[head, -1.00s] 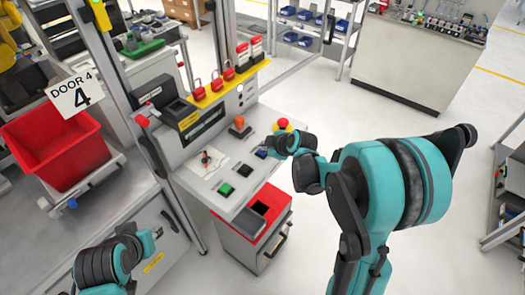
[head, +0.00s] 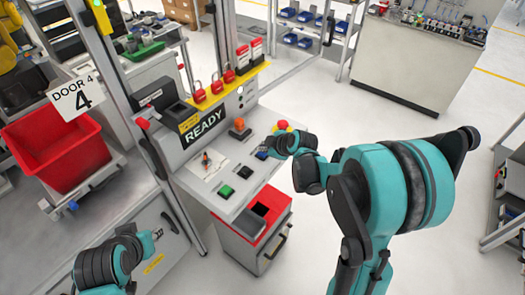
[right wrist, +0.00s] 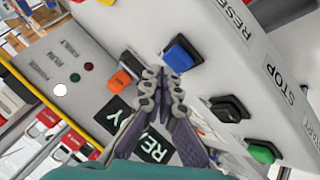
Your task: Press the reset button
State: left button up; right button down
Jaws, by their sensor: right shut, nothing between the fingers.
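The blue button (right wrist: 183,52) sits on the grey sloped console panel (right wrist: 225,75), beside the printed word RESET in the right wrist view. My right gripper (right wrist: 166,78) is shut and empty, its fingertips at the lower left edge of the blue button. I cannot tell whether they touch it. In the head view the right gripper (head: 269,148) is over the panel's right part and partly hides the button. The console display (head: 205,127) reads READY. My left gripper (head: 155,234) is low at the left, away from the console; its fingers are too small to judge.
A black button (right wrist: 229,109) and a green button (right wrist: 263,151) sit along the same panel. An orange button (right wrist: 122,79) is on the other side of the fingers. A red emergency button (head: 283,125) stands just behind the right gripper. Red padlocks (head: 229,76) hang above.

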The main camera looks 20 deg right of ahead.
aim_at(264, 155)
jog(key=shift+r, duration=0.25)
notch_tip(264, 155, up, 5)
jog(key=p, duration=0.3)
jog(key=shift+p, duration=0.4)
dwell(0.6)
jog(key=shift+s+a+b, duration=0.15)
jog(key=shift+s+b, duration=0.2)
jog(key=s+f+m+h+b, duration=0.1)
jog(key=s+m+b, duration=0.3)
jog(key=s, duration=0.4)
jog(key=s+a+f+m+g+h+b, duration=0.1)
jog(key=s+f+m+b, duration=0.2)
jog(key=s, duration=0.5)
jog(key=s+a+f+m+b, duration=0.1)
jog(key=s+f+m+b, duration=0.2)
jog(key=s, duration=0.6)
jog(key=m+b, duration=0.1)
jog(key=m, duration=0.1)
jog(key=shift+m+g+h+b, duration=0.3)
jog(key=shift+g+h+b, duration=0.05)
jog(key=shift+g+h, duration=0.05)
